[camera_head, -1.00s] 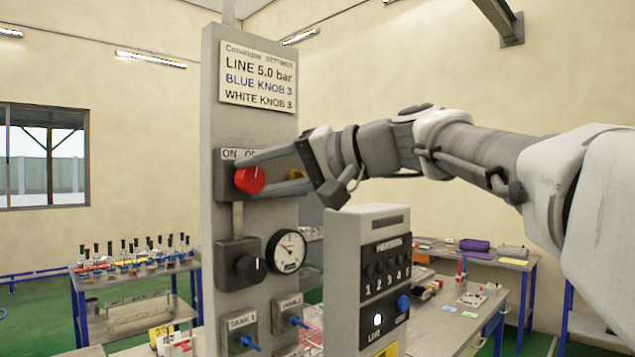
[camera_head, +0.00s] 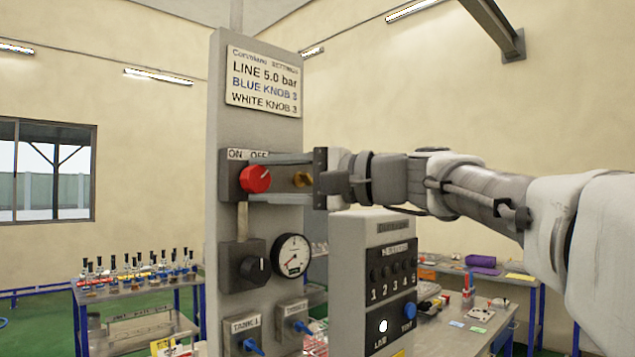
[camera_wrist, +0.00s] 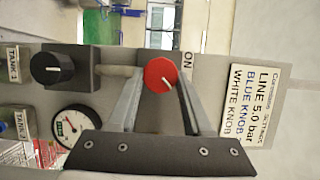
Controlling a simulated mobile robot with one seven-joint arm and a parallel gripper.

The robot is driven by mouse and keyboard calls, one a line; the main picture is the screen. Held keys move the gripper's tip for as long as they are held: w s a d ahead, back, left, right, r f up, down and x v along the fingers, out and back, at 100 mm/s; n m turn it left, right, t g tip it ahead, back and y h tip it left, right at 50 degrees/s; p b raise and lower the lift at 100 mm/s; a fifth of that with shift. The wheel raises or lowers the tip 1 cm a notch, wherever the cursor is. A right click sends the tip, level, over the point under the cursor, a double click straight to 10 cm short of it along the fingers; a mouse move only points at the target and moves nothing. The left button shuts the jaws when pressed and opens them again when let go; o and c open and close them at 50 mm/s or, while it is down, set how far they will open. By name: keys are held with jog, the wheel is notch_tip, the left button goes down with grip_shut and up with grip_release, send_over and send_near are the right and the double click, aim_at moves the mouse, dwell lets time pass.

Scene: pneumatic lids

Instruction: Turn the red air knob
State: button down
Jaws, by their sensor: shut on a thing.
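The red air knob (camera_head: 256,179) sits on a grey box on the upright panel, under the ON and OFF labels (camera_head: 249,154). Its white mark points to the right, toward the OFF side. My gripper (camera_head: 262,180) is shut on it, one finger above and one below. In the wrist view, the fingers reach up from a dark plate on both sides of the red knob (camera_wrist: 160,74).
A black knob (camera_head: 253,268) is below the red one, with blue-handled tank valves (camera_head: 299,325) lower still. A grey box with numbered buttons (camera_head: 380,275) stands right of the panel, below my arm. A settings sign (camera_head: 263,82) is above.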

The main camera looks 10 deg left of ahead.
dwell(0.3)
jog(key=shift+c, duration=1.6)
grip_release()
jog(key=b+v, duration=0.2)
jog(key=v, duration=1.5)
jog(key=shift+d, duration=0.2)
jog(key=shift+f, duration=0.1)
jog(key=s+d+f+n+h, duration=0.1)
jog(key=s+d+f+h, duration=0.2)
jog(key=f, duration=1)
jog(key=s+d+f+n+h, duration=0.1)
jog(key=s+d+f+h, duration=0.2)
jog(key=s+f+h, duration=0.4)
jog(key=s+d+f+n+h, duration=0.1)
jog(key=s+d+f+h, duration=0.2)
jog(key=f, duration=1.7)
jog(key=s+h, duration=0.2)
jog(key=h, duration=0.2)
jog(key=shift+d+f+n, duration=0.4)
